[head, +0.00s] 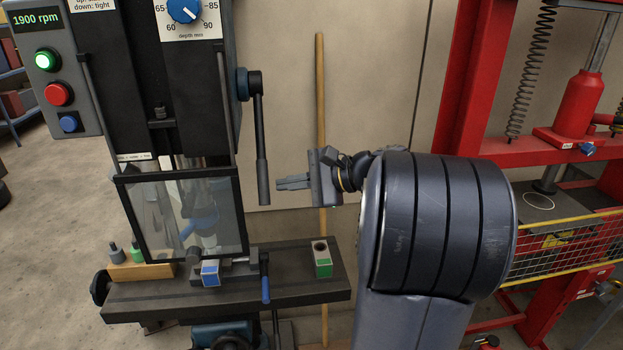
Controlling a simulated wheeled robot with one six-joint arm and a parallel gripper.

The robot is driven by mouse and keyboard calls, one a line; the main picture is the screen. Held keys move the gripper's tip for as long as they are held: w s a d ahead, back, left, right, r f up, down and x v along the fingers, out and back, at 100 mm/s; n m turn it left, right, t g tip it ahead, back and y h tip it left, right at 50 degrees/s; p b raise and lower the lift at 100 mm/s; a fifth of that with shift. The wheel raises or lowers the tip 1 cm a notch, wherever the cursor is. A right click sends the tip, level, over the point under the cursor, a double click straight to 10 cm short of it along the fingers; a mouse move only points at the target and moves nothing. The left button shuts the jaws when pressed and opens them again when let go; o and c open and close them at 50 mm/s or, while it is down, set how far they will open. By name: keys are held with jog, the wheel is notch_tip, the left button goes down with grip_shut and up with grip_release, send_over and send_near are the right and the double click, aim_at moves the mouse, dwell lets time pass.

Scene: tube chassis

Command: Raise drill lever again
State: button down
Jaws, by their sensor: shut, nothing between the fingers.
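The drill lever (261,150) is a dark arm on a blue-grey hub (249,84) at the right side of the drill press. It hangs nearly straight down, with its thicker grip at the low end. My gripper (279,184) is shut and empty. It points left, with its fingertips just right of the lever's lower grip in the picture. I cannot tell whether they touch it. The drill press head (195,100) is black, and a clear guard (180,215) covers the spindle area.
The drill table (130,300) holds a vise with a blue-marked block (210,273) and a separate green-marked block (323,258). The control panel (50,75) reads 1900 rpm, with a lit green button. A wooden pole (320,100) stands behind. A red press (580,110) with a yellow mesh guard (560,245) is at right.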

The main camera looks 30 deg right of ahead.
jog(key=shift+s+a+r+p, duration=0.15)
jog(key=shift+s+a+r, duration=0.15)
jog(key=shift+a, duration=0.2)
jog(key=shift+s+a+r+p, duration=0.15)
jog(key=shift+a+r, duration=0.2)
jog(key=shift+a, duration=0.15)
jog(key=shift+s+a+r+p, duration=0.15)
jog(key=shift+s+a+r, duration=0.15)
jog(key=shift+a, duration=0.2)
jog(key=shift+r, duration=0.1)
